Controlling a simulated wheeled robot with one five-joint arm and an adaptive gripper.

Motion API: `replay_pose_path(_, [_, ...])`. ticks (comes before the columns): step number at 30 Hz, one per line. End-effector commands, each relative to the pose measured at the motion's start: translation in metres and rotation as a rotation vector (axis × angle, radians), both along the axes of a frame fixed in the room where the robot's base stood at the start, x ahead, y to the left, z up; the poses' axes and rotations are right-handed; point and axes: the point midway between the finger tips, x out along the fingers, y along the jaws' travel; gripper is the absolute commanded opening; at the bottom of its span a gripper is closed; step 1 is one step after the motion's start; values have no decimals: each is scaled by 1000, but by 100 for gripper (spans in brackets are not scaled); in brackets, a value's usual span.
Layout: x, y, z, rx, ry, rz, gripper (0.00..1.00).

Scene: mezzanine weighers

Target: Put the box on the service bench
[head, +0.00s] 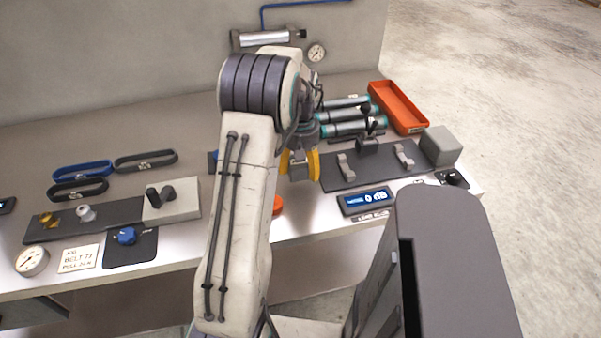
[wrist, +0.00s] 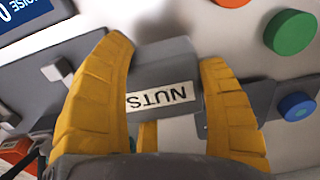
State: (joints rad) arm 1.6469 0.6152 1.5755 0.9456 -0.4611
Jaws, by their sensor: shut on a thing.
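The box is small and grey with a white label reading NUTS, upside down in the wrist view (wrist: 165,75). My gripper (wrist: 165,65) is shut on it, with one yellow finger on each side. In the head view my gripper (head: 300,166) is over the front middle part of the bench (head: 190,135), and the box (head: 298,172) shows only partly between the fingers. I cannot tell whether the box touches the bench top. My arm hides part of the bench.
Right of the gripper are a dark weigher plate (head: 375,165), a blue display (head: 366,200), a grey block (head: 440,146) and an orange tray (head: 398,107). Belts (head: 83,170), a gauge (head: 32,261) and another weigher plate lie left. Green and blue buttons (wrist: 290,32) are close by.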

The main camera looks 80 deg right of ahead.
Motion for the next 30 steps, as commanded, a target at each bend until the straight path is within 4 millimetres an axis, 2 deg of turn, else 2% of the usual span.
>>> replay_pose_path(5, [0, 0, -7, 4, 0, 0, 31])
replay_pose_path(15, [0, 0, -36, 2, 0, 0, 31])
replay_pose_path(30, [0, -1, -44, 0, 0, 0, 31])
